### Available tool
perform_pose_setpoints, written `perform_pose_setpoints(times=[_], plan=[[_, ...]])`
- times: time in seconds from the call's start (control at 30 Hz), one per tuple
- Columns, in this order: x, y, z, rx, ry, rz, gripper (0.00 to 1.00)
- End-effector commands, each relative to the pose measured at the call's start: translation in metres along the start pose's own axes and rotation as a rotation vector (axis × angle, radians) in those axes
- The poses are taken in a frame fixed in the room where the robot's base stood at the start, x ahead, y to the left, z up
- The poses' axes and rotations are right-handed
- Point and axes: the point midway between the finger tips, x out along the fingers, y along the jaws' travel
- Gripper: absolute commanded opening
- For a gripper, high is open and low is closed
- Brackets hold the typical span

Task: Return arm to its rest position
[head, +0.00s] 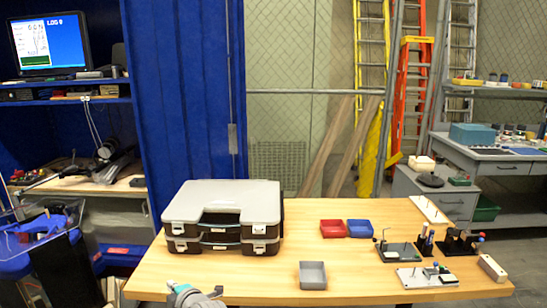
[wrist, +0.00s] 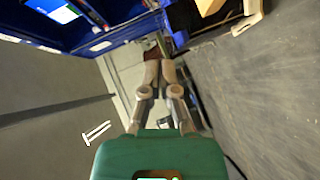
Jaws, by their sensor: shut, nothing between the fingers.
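My gripper (wrist: 160,68) shows in the wrist view with its two fingers together at the tips and nothing between them. It is out over the floor area, with the blue shelving beyond it and apart from it. In the head view a small grey and teal part of my arm (head: 190,296) shows at the bottom edge, in front of the wooden table (head: 240,280). The gripper's fingers cannot be made out in that view.
A black case with a grey lid (head: 222,196) stands on the table's left side. Red (head: 332,228) and blue (head: 360,228) bins, a grey bin (head: 313,275) and small fixtures (head: 403,252) stand to its right. Ladders (head: 411,80) stand at the back.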

Motion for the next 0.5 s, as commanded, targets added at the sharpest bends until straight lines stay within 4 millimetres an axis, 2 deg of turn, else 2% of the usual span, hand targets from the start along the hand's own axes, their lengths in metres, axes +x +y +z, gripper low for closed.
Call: perform_pose_setpoints(times=[0.17,0.5], plan=[[0.000,0.000,0.001,0.004,-0.002,-0.003,0.00],[-0.005,-0.009,0.028,0.103,-0.036,-0.073,0.00]])
